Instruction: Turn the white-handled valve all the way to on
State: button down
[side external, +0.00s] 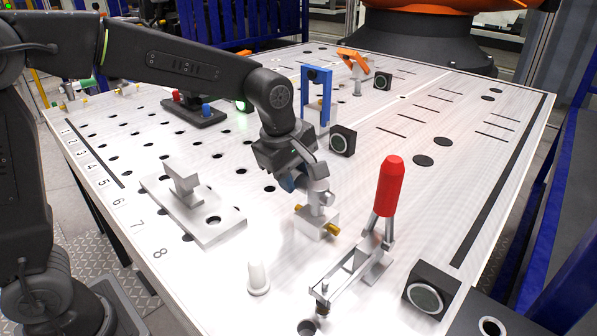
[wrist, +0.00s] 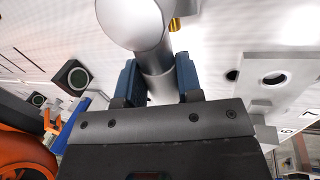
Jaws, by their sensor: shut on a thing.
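The valve (side external: 317,222) is a small pale block with brass fittings at its sides, near the middle of the white table in the side external view. Its light grey-white handle (side external: 319,190) stands above the block. My gripper (side external: 298,184) reaches it from the upper left and is shut on the handle. In the wrist view the blue fingers of my gripper (wrist: 157,66) sit on both sides of the handle's round stem (wrist: 156,82). The handle's larger round end (wrist: 132,22) and a bit of brass fitting show beyond. The exact turn angle of the handle cannot be told.
A red-handled toggle clamp (side external: 389,187) stands close to the right of the valve. A white cone-shaped peg (side external: 258,278) is in front. A grey plate with a raised block (side external: 215,226) lies left. Black boxes with round faces (side external: 343,140) (side external: 424,296) stand behind and front right.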

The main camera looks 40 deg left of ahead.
jog(key=shift+s+r+n, duration=0.1)
jog(key=shift+s+n, duration=0.15)
jog(key=shift+n, duration=0.25)
jog(key=c, duration=0.8)
grip_release()
jog(key=v, duration=1.3)
jog(key=shift+s+r, duration=0.1)
jog(key=shift+r, duration=0.25)
jog(key=shift+s+a+f+m+t, duration=0.45)
jog(key=shift+s+a+f+m, duration=1)
jog(key=shift+s+m, duration=1.45)
jog(key=shift+s+a+f+m+t, duration=0.4)
jog(key=shift+s+a+f+m, duration=0.55)
jog(key=shift+s+f+m, duration=1.5)
jog(key=shift+s+a+f+m+t, duration=0.45)
jog(key=shift+s+a+f+m, duration=0.8)
jog(key=shift+s+m, duration=2.1)
